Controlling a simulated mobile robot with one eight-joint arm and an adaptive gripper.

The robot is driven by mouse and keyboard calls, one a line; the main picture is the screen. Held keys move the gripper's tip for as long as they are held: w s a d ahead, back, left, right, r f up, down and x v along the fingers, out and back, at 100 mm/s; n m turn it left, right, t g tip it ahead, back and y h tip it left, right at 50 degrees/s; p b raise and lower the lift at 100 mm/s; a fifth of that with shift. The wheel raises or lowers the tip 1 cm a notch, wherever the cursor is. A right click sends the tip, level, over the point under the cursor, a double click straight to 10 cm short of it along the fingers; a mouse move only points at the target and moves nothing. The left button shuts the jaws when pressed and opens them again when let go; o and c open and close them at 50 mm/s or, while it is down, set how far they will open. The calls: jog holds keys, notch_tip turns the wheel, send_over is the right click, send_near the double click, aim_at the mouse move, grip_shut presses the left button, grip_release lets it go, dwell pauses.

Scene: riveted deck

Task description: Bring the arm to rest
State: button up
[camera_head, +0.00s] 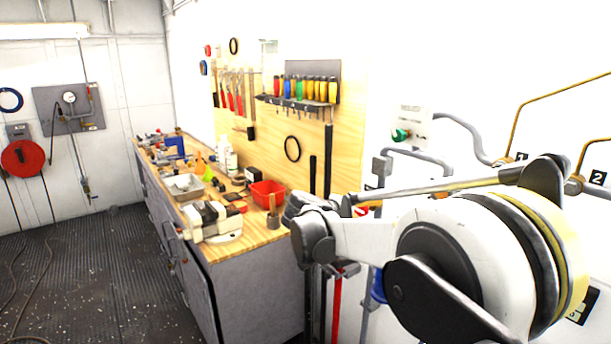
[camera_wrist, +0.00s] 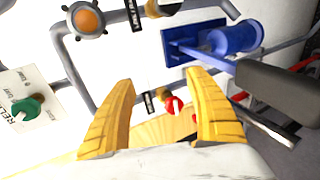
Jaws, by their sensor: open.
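My gripper shows in the wrist view (camera_wrist: 160,108) as two yellow ridged fingers, spread apart with nothing between them. Behind the gap are a white wall and a small red knob (camera_wrist: 174,105); I cannot tell how far away they are. In the head view my arm fills the right side, with white and dark links folded close to the wall. My fingers cannot be made out clearly in the head view.
A workbench (camera_head: 262,238) with a red bin (camera_head: 267,194) and a vise (camera_head: 212,220) stands left of my arm. Pipes (camera_head: 470,135) and a green knob (camera_head: 400,135) are on the wall. A blue fitting (camera_wrist: 228,38) shows near my fingers. The floor (camera_head: 90,270) at left is mostly clear.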

jog(key=s+d+r+m+g+y, duration=0.1)
jog(key=s+d+m+y, duration=0.2)
jog(key=s, duration=0.9)
jog(key=s+f+m+y, duration=0.1)
jog(key=s+f+y, duration=0.1)
jog(key=s, duration=0.7)
jog(key=s+a+f+m+y, duration=0.1)
jog(key=s+f+m+y, duration=0.1)
jog(key=s, duration=0.7)
jog(key=s+a+f+m+y, duration=0.1)
jog(key=s+f+y, duration=0.2)
jog(key=s, duration=0.6)
jog(key=shift+a+f+y, duration=0.15)
jog(key=shift+f+y, duration=0.25)
